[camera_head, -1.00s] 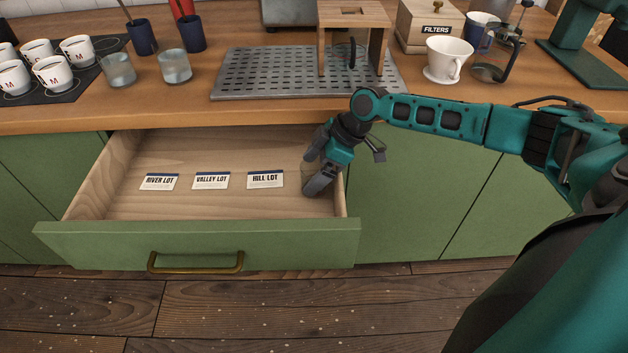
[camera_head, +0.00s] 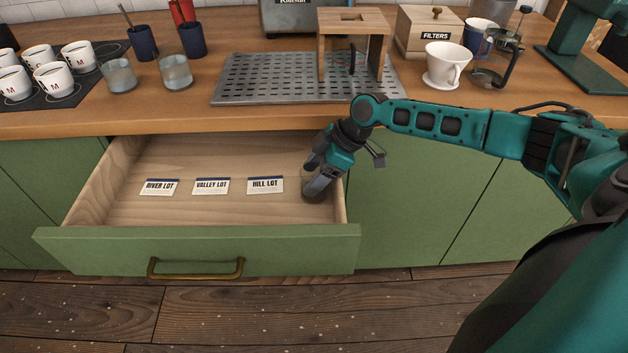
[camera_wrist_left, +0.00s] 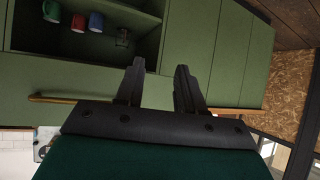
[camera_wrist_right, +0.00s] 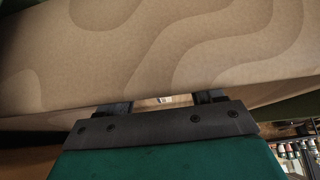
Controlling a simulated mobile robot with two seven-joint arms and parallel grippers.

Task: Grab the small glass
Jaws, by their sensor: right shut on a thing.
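My right gripper (camera_head: 316,180) reaches down into the right end of the open drawer (camera_head: 200,246). It is shut on a small, see-through glass (camera_head: 313,196), which is mostly hidden by the fingers and low inside the drawer. In the right wrist view, the fingers (camera_wrist_right: 161,101) stand apart with pale drawer wood beyond, and the glass is hard to make out. My left gripper (camera_wrist_left: 160,70) is open and empty, away from the drawer, and shows only in the left wrist view.
Three cards, River Lot (camera_head: 160,187), Valley Lot (camera_head: 211,186) and Hill Lot (camera_head: 265,185), lie in the drawer left of my right gripper. On the counter stand two clear glasses (camera_head: 119,76) (camera_head: 176,72), several cups and a grey drip tray (camera_head: 265,80).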

